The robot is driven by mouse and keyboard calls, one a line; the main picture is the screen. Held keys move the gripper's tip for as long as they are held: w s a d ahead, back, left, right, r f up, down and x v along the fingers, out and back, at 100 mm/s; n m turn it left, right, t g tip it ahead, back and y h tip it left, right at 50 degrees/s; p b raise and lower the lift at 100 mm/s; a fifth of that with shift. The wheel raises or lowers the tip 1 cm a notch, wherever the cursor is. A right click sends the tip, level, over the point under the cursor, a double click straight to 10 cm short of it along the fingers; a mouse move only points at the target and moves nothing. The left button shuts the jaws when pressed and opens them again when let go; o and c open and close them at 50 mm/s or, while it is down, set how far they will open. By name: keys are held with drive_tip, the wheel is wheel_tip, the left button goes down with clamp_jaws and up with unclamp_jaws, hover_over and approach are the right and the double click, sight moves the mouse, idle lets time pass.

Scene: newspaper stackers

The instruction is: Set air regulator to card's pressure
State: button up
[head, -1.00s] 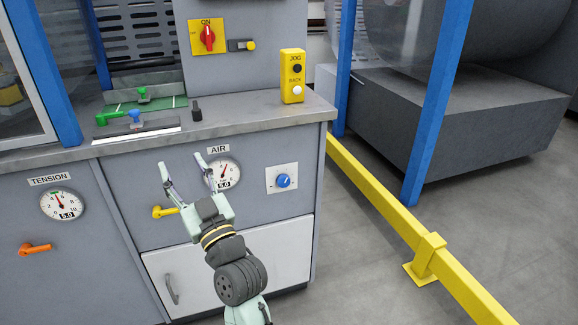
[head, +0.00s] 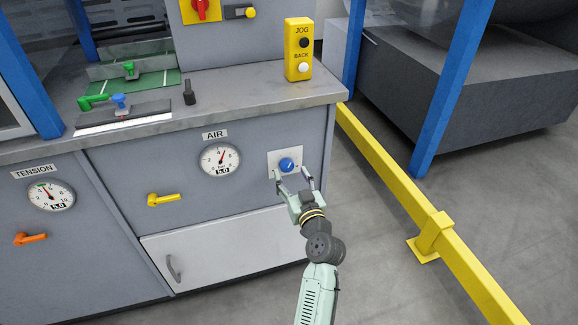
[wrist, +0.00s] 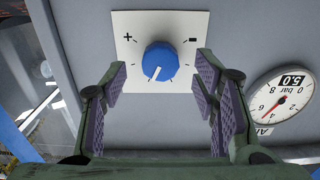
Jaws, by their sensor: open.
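The blue regulator knob (head: 287,165) sits on a white square plate (head: 273,158) on the cabinet front. In the wrist view the knob (wrist: 160,62) has a white pointer line, with a plus mark and a minus mark at the plate's corners. My gripper (head: 293,180) is open, its two fingers spread to either side just short of the knob, apart from it. The round AIR gauge (head: 220,159) is left of the plate and shows 5.0 in its window; it is upside down in the wrist view (wrist: 283,100). I see no card that I can read.
A yellow lever (head: 163,199) and a white drawer front (head: 220,245) are near the gauge. The TENSION gauge (head: 50,195) and orange lever (head: 30,239) are at left. A yellow rail (head: 390,180) runs along the right.

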sight(288, 168)
drive_tip(key=shift+x, duration=1.5)
drive_tip(key=shift+c, duration=0.2)
drive_tip(key=c, duration=1.1)
drive_tip(key=shift+c, duration=0.2)
drive_tip(key=shift+m, duration=0.3)
drive_tip(key=shift+m+p, duration=0.35)
drive_tip(key=shift+m, duration=2.25)
drive_tip(key=o, duration=1.2)
